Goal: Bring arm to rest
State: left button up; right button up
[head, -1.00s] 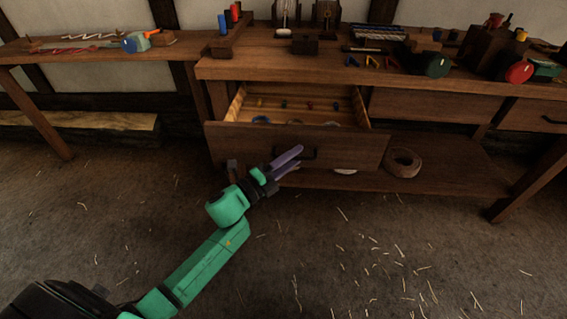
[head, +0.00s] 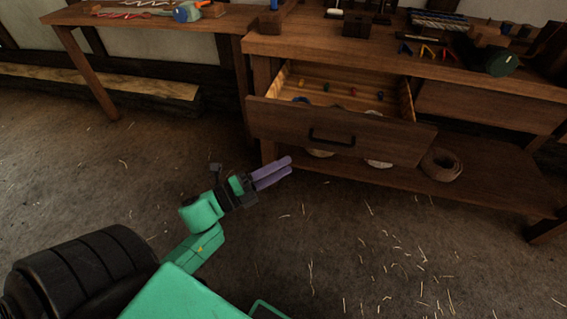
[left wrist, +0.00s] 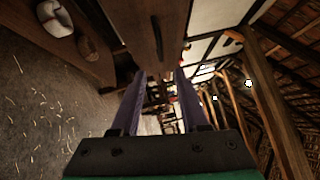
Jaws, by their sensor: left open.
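My left gripper (head: 272,174) has purple fingers on a green and black arm. In the head view it is in front of and below the open drawer (head: 325,135), apart from it, over the floor. In the left wrist view its two fingers (left wrist: 157,100) stand apart with nothing between them. The drawer front with its dark handle (left wrist: 156,38) shows past the fingertips. My right gripper is not in either view.
The workbench (head: 350,54) carries a green round thing (head: 500,62) and other tools. The drawer holds several small coloured pieces. A coil of rope (head: 441,164) lies on the lower shelf. A side table (head: 140,20) stands at left. The straw-strewn floor in front is free.

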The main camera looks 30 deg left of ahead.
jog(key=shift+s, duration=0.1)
